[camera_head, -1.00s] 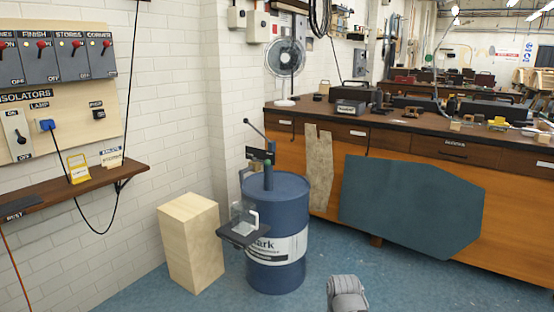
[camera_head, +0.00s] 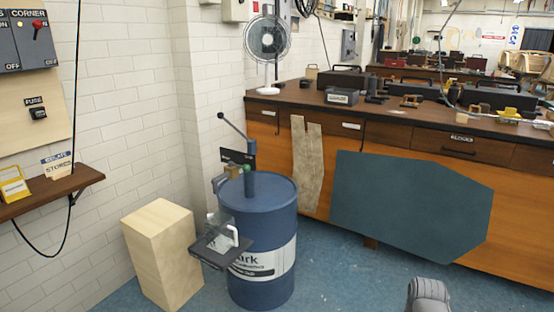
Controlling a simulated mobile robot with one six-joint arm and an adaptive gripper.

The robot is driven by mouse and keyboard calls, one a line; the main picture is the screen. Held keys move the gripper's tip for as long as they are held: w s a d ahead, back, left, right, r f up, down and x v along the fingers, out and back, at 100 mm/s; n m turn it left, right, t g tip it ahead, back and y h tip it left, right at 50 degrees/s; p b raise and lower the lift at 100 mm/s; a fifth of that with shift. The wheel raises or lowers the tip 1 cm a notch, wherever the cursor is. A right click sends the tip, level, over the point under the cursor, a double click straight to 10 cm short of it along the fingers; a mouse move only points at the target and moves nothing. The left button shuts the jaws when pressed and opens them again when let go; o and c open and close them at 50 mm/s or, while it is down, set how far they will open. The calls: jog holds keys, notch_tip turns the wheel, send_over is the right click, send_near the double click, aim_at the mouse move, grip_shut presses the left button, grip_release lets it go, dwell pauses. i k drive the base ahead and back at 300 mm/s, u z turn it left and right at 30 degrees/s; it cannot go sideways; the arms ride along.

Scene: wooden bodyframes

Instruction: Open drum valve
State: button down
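A blue drum (camera_head: 274,212) stands upright on the floor near the wall corner, with a white label on its side. A dark tray (camera_head: 207,258) with a clear jug with a white handle (camera_head: 222,235) hangs at the drum's left side. A grey rounded part of my arm shows at the bottom right. My gripper's fingers do not show.
A pale wooden block (camera_head: 160,250) stands left of the drum. A long workbench (camera_head: 400,118) with a leaning blue-grey panel (camera_head: 405,205) runs behind to the right. A shelf (camera_head: 50,188) juts from the left wall. The blue floor (camera_head: 345,275) right of the drum is clear.

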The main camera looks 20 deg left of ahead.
aim_at(247, 167)
jog(key=u, duration=0.1)
jog(key=i, duration=0.95)
jog(key=u, duration=0.75)
